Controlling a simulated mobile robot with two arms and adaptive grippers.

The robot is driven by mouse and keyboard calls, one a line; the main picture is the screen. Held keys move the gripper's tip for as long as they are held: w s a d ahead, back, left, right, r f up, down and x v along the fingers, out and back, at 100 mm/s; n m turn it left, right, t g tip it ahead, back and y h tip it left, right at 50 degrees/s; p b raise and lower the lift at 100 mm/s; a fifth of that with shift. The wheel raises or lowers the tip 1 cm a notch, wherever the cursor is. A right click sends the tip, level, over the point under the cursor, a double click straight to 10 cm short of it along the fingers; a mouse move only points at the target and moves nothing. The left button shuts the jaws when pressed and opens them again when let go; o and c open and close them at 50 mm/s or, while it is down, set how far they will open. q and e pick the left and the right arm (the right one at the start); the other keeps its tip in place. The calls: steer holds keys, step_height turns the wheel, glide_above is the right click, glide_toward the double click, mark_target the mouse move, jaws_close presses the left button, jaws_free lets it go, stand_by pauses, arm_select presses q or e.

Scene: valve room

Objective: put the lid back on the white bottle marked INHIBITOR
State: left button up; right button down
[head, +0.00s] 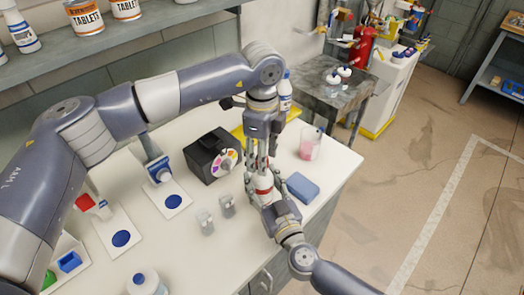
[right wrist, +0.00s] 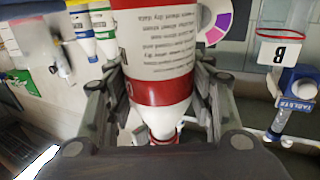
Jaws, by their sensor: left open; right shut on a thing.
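A white bottle with a red band (head: 264,186) stands upright between my grippers near the front of the white bench. The right wrist view shows the bottle (right wrist: 160,60) upside down, with small print; I cannot read its name there. My right gripper (right wrist: 158,88) is shut on its sides. In the head view my right gripper (head: 268,194) reaches it from the lower right. My left gripper (head: 262,160) points down, open, right over the bottle's top. A red part (right wrist: 165,138) shows at the bottle's narrow end; I cannot tell whether it is the lid.
A black box with a coloured dial (head: 212,156) stands left of the grippers. A blue sponge (head: 302,187) and a beaker of pink liquid (head: 310,145) lie close on the right. Small clear jars (head: 206,222) stand in front. A blue-capped bottle (head: 147,284) is at the front left.

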arm_select(q)
steer(key=shift+c, duration=0.6)
jaws_close()
